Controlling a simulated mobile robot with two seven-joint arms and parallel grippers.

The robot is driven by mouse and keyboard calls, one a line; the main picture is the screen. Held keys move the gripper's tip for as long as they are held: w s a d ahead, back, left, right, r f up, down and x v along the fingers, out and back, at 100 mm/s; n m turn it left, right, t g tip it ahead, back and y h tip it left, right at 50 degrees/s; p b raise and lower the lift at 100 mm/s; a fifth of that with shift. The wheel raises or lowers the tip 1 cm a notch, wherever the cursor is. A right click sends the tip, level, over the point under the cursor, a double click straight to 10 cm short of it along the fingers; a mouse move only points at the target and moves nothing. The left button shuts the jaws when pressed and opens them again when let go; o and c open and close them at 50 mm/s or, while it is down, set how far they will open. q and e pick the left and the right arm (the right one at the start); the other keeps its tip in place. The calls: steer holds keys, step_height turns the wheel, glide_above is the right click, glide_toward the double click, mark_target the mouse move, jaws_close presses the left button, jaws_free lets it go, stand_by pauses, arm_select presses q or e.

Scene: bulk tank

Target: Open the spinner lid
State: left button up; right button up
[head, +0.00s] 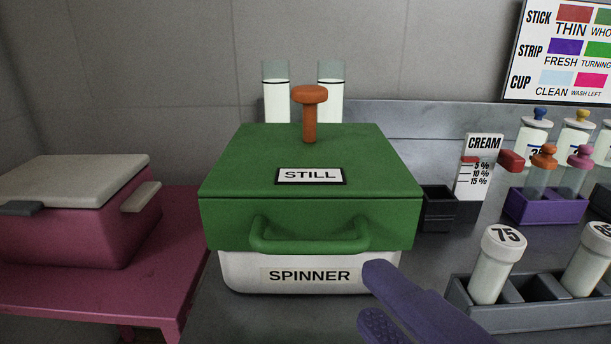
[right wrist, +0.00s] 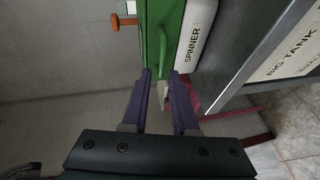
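The spinner (head: 235,272) is a white box with a "SPINNER" label on its front. Its green lid (head: 245,160) is shut and carries a "STILL" sign. A green bar handle (head: 310,243) sticks out from the lid's front. An orange knob (head: 310,95) on a stem stands at the lid's back. My right gripper (head: 378,296) has purple fingers and is in front of the spinner's lower right. In the right wrist view its fingers (right wrist: 161,74) are apart and empty, with the handle (right wrist: 168,38) just beyond the tips. My left gripper is not in view.
A pink box (head: 75,225) with a pale lid stands on a pink table at left. Two tubes (head: 276,92) stand behind the spinner. At right are a grey rack (head: 480,315) with capped tubes, a purple rack (head: 540,207) and a cream gauge (head: 482,165).

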mark_target(313, 251)
steer(key=shift+n+y, duration=0.3)
steer(key=x, duration=1)
steer(key=shift+s+a+f, duration=0.2)
steer(key=shift+a+f, duration=0.1)
steer(key=shift+f, duration=0.05)
jaws_close()
stand_by(0.8)
